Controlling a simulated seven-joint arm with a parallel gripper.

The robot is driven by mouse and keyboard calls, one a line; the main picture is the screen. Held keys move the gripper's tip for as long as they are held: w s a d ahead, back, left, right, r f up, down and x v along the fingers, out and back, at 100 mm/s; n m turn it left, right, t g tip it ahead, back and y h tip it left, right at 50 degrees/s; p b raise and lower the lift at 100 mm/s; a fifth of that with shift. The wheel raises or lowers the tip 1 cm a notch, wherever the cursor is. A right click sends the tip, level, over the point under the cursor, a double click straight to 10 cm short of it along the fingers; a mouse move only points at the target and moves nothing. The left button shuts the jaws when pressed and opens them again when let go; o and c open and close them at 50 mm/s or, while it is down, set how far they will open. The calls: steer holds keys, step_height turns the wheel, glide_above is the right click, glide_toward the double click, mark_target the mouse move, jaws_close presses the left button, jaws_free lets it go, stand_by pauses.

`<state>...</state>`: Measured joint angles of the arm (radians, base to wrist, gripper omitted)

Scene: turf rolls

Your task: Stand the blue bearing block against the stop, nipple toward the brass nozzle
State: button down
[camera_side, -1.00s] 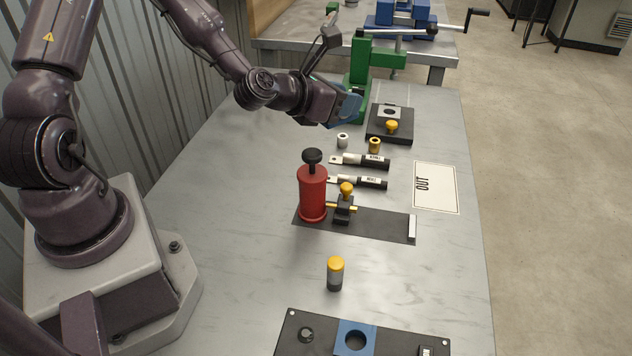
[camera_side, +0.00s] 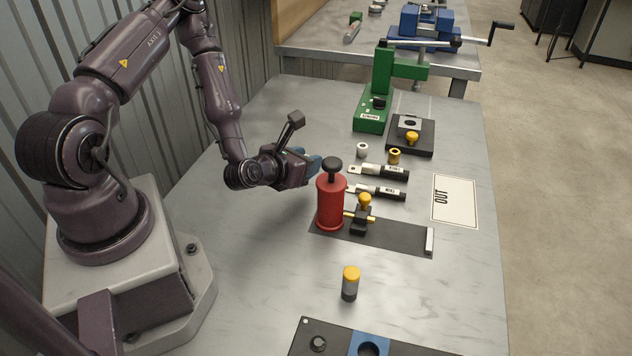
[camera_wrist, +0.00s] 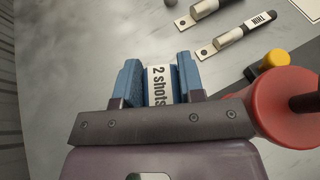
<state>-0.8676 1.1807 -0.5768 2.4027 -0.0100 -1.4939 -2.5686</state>
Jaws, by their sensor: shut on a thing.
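My gripper (camera_wrist: 158,72) is shut on a blue block (camera_wrist: 151,88) with a white "2 shots" label, which I take as the bearing block. In the side view my gripper (camera_side: 312,165) is above the table, left of and behind the red grease pump (camera_side: 330,202); the block is mostly hidden there. I cannot see the nipple. The brass nozzle (camera_side: 349,215) shows at the pump's right side, by a black holder with a yellow knob (camera_side: 365,201). A pale upright bar, seemingly the stop (camera_side: 430,239), stands at the right end of the dark plate (camera_side: 398,235).
The red pump (camera_wrist: 290,105) is close to the right of my gripper in the wrist view. Two labelled tools (camera_side: 378,191) lie behind the plate. A yellow-capped cylinder (camera_side: 350,283) stands in front. A green press (camera_side: 372,105) is at the back; an OUT card (camera_side: 455,202) lies right.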

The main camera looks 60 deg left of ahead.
steer(key=shift+f, duration=2.4)
steer(key=shift+f, duration=0.1)
steer(key=c, duration=0.7)
jaws_free()
steer(key=shift+f, duration=0.1)
steer(key=shift+o, duration=0.3)
steer(key=v, duration=0.7)
steer(key=shift+s+r, duration=0.2)
steer(key=shift+r, duration=0.1)
